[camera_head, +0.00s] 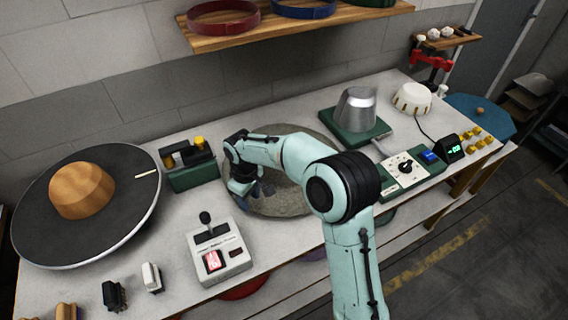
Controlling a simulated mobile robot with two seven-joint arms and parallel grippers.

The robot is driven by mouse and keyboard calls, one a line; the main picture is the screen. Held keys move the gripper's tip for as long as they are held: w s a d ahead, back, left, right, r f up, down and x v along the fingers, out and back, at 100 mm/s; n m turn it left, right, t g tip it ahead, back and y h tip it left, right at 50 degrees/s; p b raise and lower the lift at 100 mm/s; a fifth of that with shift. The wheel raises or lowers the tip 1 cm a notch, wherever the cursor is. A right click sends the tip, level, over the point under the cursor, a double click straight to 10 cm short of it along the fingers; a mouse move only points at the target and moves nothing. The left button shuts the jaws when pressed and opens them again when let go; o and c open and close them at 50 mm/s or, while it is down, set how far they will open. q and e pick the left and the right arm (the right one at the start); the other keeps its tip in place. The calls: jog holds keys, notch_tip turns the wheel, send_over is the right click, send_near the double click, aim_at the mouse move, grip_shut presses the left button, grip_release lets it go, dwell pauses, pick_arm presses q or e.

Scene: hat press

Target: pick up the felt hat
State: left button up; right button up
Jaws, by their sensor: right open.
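A wide round grey-brown felt piece, which looks like the felt hat (282,208), lies on the workbench near the middle. My right forearm and wrist cover much of it, so its crown is hidden or cannot be made out. My right gripper (257,191) is over the left part of the felt, pointing down, with its jaws open. Whether the fingers touch the felt cannot be told. My left gripper is not in view.
At left a wooden block (82,190) sits on a dark round plate (115,230). A control box with a lever (218,252) stands in front, a green box (190,168) behind. A metal form (355,108) and a switch panel (405,170) are to the right.

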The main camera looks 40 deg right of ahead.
notch_tip(320, 180, down, 4)
grip_shut()
jog(key=shift+r, duration=0.1)
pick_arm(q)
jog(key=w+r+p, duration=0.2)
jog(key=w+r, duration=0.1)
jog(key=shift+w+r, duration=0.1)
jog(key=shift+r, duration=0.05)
pick_arm(e)
notch_tip(320, 180, up, 20)
dwell(2.4)
